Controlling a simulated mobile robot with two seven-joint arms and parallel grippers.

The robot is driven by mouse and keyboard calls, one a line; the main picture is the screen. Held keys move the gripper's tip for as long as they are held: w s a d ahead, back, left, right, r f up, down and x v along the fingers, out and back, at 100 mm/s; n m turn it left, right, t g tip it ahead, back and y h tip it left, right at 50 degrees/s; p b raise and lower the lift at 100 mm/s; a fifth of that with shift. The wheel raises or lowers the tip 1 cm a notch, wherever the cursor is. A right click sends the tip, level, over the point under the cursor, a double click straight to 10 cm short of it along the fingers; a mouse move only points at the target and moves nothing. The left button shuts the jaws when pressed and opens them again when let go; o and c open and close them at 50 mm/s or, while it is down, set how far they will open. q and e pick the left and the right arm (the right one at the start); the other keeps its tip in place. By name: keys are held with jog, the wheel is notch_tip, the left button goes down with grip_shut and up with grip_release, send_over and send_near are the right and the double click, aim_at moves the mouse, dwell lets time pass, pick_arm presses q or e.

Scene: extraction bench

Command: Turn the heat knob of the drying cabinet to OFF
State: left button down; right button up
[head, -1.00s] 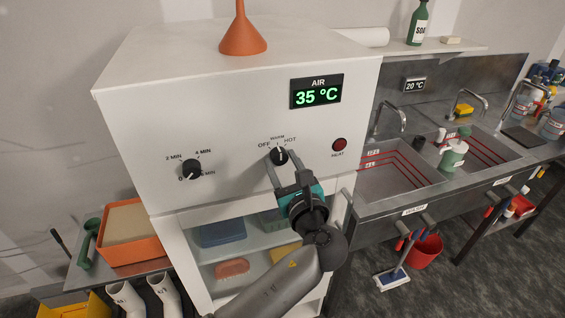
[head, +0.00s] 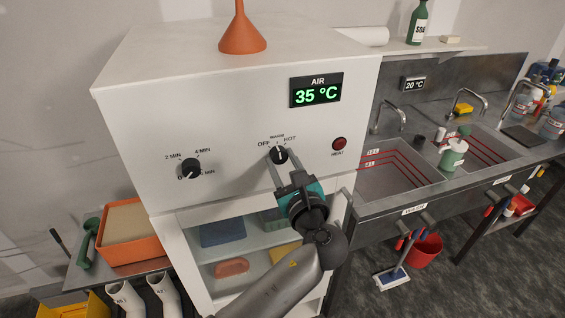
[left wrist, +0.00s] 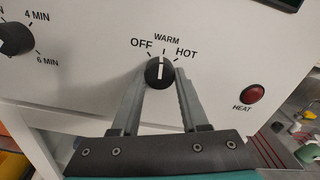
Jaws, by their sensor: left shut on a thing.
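The heat knob (head: 279,156) is a round black dial with a white pointer line on the front of the white drying cabinet (head: 230,105). It also shows in the left wrist view (left wrist: 160,72), where its pointer stands upright, at about WARM, between OFF on the left and HOT on the right. My left gripper (head: 281,165) comes from below, its two grey fingers on either side of the knob and shut on it. The fingers also show in the left wrist view (left wrist: 160,80). My right gripper is not in view.
The timer knob (head: 191,168) is to the left, and the red HEAT lamp (head: 339,144) to the right. The air display (head: 316,91) reads 35 °C. An orange funnel (head: 242,38) stands on top. Open shelves lie below; sinks (head: 400,175) are at right.

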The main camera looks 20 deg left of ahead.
pick_arm(q)
jog(key=n+b, duration=0.1)
jog(key=n, duration=0.3)
jog(key=shift+w+r+n+b, duration=0.15)
jog(key=shift+n+b, duration=0.75)
jog(key=shift+n, duration=1)
jog(key=shift+c, duration=2.1)
grip_release()
